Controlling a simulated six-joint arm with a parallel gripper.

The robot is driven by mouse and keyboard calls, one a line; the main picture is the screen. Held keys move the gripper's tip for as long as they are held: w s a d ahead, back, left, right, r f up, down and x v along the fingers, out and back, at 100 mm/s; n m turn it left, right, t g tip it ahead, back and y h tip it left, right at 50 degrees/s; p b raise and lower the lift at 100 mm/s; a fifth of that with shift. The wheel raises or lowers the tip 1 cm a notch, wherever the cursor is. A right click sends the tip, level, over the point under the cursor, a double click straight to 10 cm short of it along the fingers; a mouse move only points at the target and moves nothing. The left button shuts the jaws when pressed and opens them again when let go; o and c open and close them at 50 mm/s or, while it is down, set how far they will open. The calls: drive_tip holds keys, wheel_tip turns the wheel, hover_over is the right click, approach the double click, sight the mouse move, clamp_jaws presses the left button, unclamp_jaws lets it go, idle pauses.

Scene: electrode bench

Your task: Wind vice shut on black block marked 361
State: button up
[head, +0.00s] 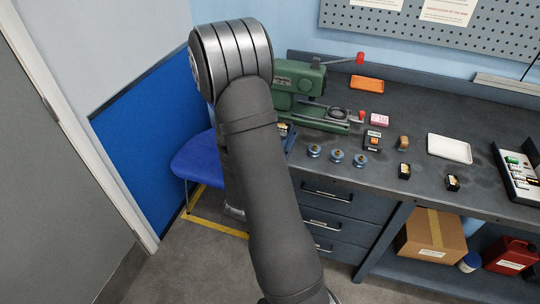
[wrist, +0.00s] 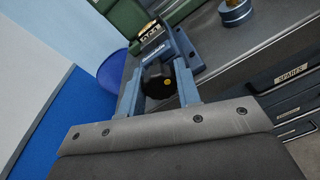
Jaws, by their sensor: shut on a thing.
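The blue vice (wrist: 184,52) sits at the bench edge in the wrist view. A dark block with a gold top and a pale label (wrist: 153,36) is in it; its marking is too small to read, and I cannot tell whether both jaws touch it. My gripper (wrist: 160,88) has its two blue fingers on either side of the vice's round black knob (wrist: 156,75), which has a yellow dot, and is shut on it. In the head view my arm hides the gripper and most of the vice; the block's label (head: 283,130) shows just beside the arm.
A green machine (head: 298,78) with a red-knobbed lever stands behind the vice. Several blue round holders (head: 337,156) are to its right. Small blocks (head: 404,170), a white tray (head: 449,148) and an orange tray (head: 367,84) lie farther right. A blue chair (head: 198,160) stands left of the bench.

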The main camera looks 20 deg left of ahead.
drive_tip(key=m, duration=0.5)
drive_tip(key=shift+m+y, duration=0.4)
idle(0.4)
drive_tip(key=o, duration=0.7)
drive_tip(key=shift+s, duration=0.1)
drive_tip(key=s, duration=0.5)
drive_tip(key=s+r, duration=0.1)
drive_tip(key=s, duration=1.1)
drive_tip(key=shift+s+d+r, duration=0.1)
drive_tip(key=shift+d+r, duration=0.1)
drive_tip(key=shift+r, duration=0.15)
drive_tip(key=shift+w+a+f, duration=0.1)
drive_tip(key=shift+w+f, duration=0.15)
drive_tip(key=shift+w, duration=2.2)
drive_tip(key=shift+w+a+f, duration=0.1)
drive_tip(key=shift+w+f, duration=0.1)
drive_tip(key=shift+w, duration=2.3)
drive_tip(key=shift+w+f, duration=0.25)
drive_tip(key=shift+w, duration=2.2)
